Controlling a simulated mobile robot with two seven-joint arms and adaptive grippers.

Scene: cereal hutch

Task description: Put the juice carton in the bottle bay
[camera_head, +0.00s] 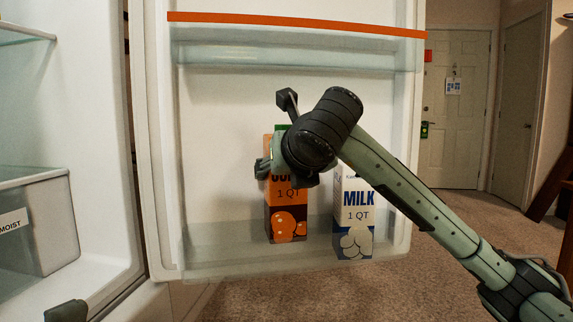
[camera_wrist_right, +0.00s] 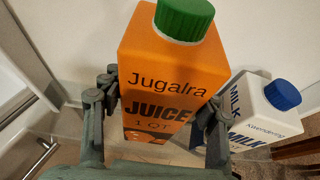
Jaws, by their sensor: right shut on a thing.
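The orange juice carton (camera_head: 286,213) with a green cap is upright at the door's bottom shelf, the bottle bay (camera_head: 190,262), left of the milk carton (camera_head: 354,215). My right gripper (camera_head: 286,172) is shut on the upper part of the juice carton. In the right wrist view the juice carton (camera_wrist_right: 165,70) sits between the two fingers (camera_wrist_right: 160,105). I cannot tell whether its base touches the bay floor. A dark tip at the lower left of the head view looks like part of my left gripper (camera_head: 66,312); its jaws do not show.
The open fridge door has an upper shelf with an orange edge (camera_head: 295,24). The fridge interior with a clear drawer (camera_head: 38,235) is at the left. The blue-capped milk carton (camera_wrist_right: 262,108) stands close on the right. The bay has free room left of the juice.

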